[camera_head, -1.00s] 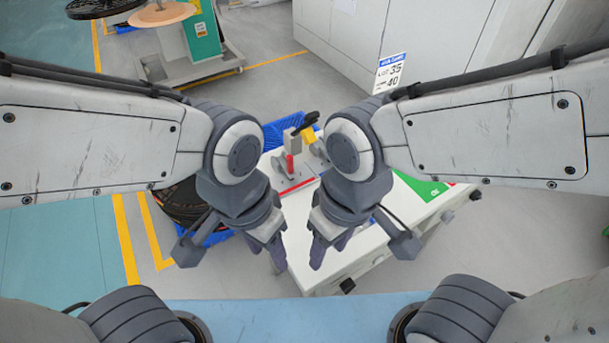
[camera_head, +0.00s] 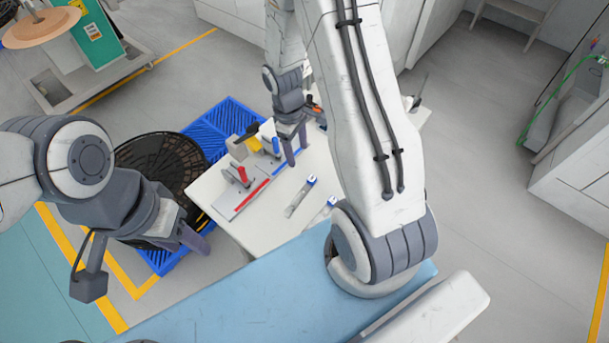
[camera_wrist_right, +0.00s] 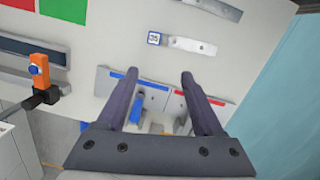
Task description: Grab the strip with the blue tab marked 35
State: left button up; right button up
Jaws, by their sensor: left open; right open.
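A pale metal strip (camera_head: 298,201) with a blue-and-white tab (camera_head: 311,181) lies flat on the white table. It shows in the right wrist view as a strip (camera_wrist_right: 195,46) whose tab (camera_wrist_right: 154,38) bears a number too blurred to read surely. A second strip (camera_head: 319,216) with a similar tab lies nearer; part of it (camera_wrist_right: 212,8) shows at the wrist view's top edge. My right gripper (camera_head: 296,150) is open and empty above the table, beside the clamp fixture, apart from both strips. My left gripper (camera_head: 188,238) is open and empty left of the table.
The fixture has a red lever (camera_head: 242,174) and a blue lever (camera_head: 276,146). An orange tool (camera_wrist_right: 38,68) stands on the table. A black reel (camera_head: 160,165) and a blue pallet (camera_head: 210,130) stand to the left. My right arm hides part of the table.

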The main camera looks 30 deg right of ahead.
aim_at(310, 177)
jog(key=d+f, duration=0.1)
jog(key=f, duration=0.3)
jog(key=d+f, duration=0.1)
jog(key=f, duration=0.1)
jog(key=shift+s+d, duration=0.35)
jog(key=shift+s, duration=0.05)
jog(key=shift+s+d+f, duration=0.1)
jog(key=shift+s+f, duration=0.05)
jog(key=shift+f, duration=0.85)
jog(key=shift+s+a+f, duration=0.1)
jog(key=shift+s+f, duration=0.1)
jog(key=shift+f, duration=0.8)
jog(key=shift+s+d+f, duration=0.1)
jog(key=shift+s+f, duration=0.05)
jog(key=shift+f, duration=0.85)
grip_shut()
